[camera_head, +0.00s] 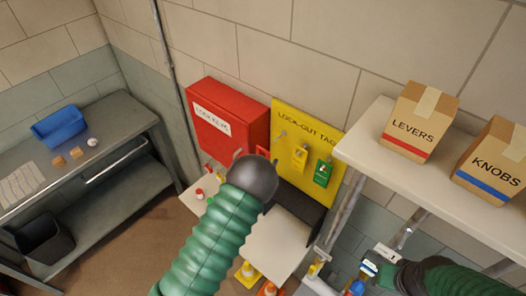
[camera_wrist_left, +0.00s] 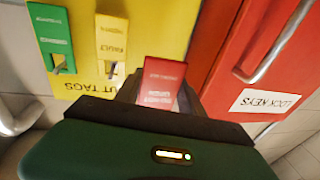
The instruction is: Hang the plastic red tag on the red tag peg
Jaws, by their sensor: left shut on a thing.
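The red tag (camera_wrist_left: 163,82) is pinched between the dark fingers of my left gripper (camera_wrist_left: 155,98), its printed face showing upside down in the left wrist view. In the head view my left gripper (camera_head: 268,170) is in front of the lower left of the yellow lock-out tag board (camera_head: 293,113), and the tag is mostly hidden there. A bare peg (camera_head: 282,134) shows at the board's left. A yellow tag (camera_head: 300,157) and a green tag (camera_head: 322,173) hang to its right. My right gripper (camera_head: 372,269) is low at the right; its jaws are unclear.
A red lock-keys cabinet (camera_head: 228,112) is left of the board. A white shelf (camera_head: 362,137) with levers (camera_head: 420,122) and knobs (camera_head: 494,162) boxes juts out at the right. A small table (camera_head: 288,237) stands below. A metal bench (camera_head: 100,125) is at the left.

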